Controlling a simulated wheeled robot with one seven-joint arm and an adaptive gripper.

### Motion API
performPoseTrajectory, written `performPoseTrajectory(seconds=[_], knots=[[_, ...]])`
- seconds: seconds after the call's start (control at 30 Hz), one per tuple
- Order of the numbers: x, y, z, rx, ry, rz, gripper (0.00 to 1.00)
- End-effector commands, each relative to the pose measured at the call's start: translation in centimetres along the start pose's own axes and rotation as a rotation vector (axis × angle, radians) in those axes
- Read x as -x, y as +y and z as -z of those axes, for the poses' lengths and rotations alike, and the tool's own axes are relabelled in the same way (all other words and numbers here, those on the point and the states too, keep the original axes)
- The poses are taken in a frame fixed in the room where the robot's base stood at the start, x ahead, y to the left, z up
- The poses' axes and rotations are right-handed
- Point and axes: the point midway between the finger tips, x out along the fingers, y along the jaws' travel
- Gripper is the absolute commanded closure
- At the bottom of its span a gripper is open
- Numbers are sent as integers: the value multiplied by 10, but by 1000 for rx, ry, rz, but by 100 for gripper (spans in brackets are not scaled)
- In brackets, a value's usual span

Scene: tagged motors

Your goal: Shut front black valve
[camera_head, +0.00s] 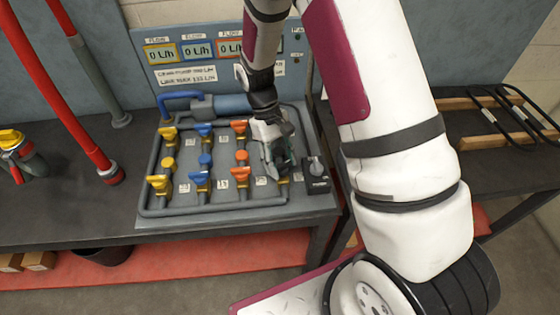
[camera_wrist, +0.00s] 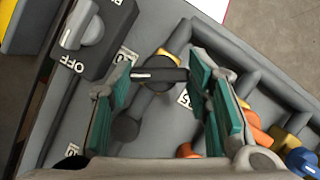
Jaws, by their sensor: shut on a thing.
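The front black valve (camera_wrist: 158,75) has a dark bar handle on a brass body. In the wrist view the handle lies crosswise between the two green-padded fingers of my gripper (camera_wrist: 160,85). My gripper is shut on the handle, with a finger at each end. In the head view my gripper (camera_head: 277,160) points down at the right end of the front valve row and hides most of this valve. A round dark knob (camera_wrist: 125,128) shows between the fingers, nearer the palm.
Yellow (camera_head: 160,183), blue (camera_head: 200,180) and orange (camera_head: 240,172) valves stand close to the left on the grey pipe panel (camera_head: 225,216). A black switch box (camera_head: 316,178), marked OFF in the wrist view, stands just right of my gripper. Flow displays (camera_head: 195,50) are behind.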

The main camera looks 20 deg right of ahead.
Motion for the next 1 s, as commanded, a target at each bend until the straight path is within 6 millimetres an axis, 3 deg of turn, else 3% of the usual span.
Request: performPoseTrajectory(seconds=[0.5,1.0], knots=[[0,3,0,-387,1,161,83],[0,3,-1,-517,1,213,83]])
